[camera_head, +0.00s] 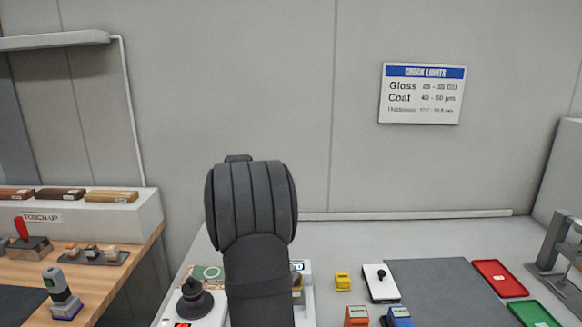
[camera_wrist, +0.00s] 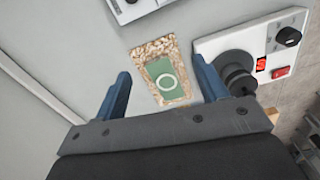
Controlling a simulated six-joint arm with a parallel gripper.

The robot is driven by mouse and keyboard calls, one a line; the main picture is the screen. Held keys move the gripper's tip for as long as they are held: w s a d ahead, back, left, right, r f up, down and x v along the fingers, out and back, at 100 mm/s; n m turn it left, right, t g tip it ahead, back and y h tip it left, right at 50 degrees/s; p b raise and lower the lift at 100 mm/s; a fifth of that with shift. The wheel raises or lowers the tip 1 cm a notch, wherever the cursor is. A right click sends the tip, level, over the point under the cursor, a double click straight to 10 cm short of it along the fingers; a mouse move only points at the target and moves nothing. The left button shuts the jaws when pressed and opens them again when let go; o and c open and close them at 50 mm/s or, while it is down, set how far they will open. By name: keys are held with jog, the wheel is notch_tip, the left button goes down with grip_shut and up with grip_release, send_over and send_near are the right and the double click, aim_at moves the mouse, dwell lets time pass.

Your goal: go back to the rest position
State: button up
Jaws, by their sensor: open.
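My gripper (camera_wrist: 163,94) shows in the wrist view with its two blue fingers spread apart and nothing between them. Beyond the fingers lies a green card with a white ring (camera_wrist: 168,82) on a speckled tan piece, on the light grey top. In the head view my dark arm stands upright in the middle and hides my gripper. The green card with the ring (camera_head: 207,273) shows there just left of my arm.
A control box with a black knob (camera_head: 194,299) stands left of my arm; its knob (camera_wrist: 237,76) is right of my gripper in the wrist view. Yellow, orange and blue blocks (camera_head: 398,317), a white gauge (camera_head: 381,284), a red tray (camera_head: 499,278) and a green tray (camera_head: 533,314) lie right.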

jog(key=w+a+f, duration=0.1)
jog(key=a+f, duration=0.1)
jog(key=a, duration=0.1)
jog(key=a+f, duration=0.2)
jog(key=a, duration=0.2)
jog(key=w+a+f, duration=0.1)
jog(key=a+f, duration=0.2)
jog(key=shift+w+a+f, duration=0.1)
jog(key=shift+w+a, duration=0.2)
jog(key=shift+a, duration=0.1)
jog(key=shift+w+a+f, duration=0.1)
jog(key=shift+a+f, duration=0.2)
jog(key=shift+f, duration=0.2)
jog(key=o, duration=0.7)
jog(key=shift+o, duration=0.2)
jog(key=s+d+r, duration=0.1)
jog(key=s+r, duration=0.5)
jog(key=s, duration=0.2)
jog(key=s+d+r+n, duration=0.1)
jog(key=s+r, duration=0.4)
jog(key=s, duration=0.4)
jog(key=s+d+r, duration=0.2)
jog(key=s+r, duration=0.4)
jog(key=s, duration=0.2)
notch_tip(320, 180, down, 10)
jog(key=shift+s+a+f, duration=0.15)
jog(key=shift+s+a, duration=0.05)
jog(key=shift+a, duration=0.05)
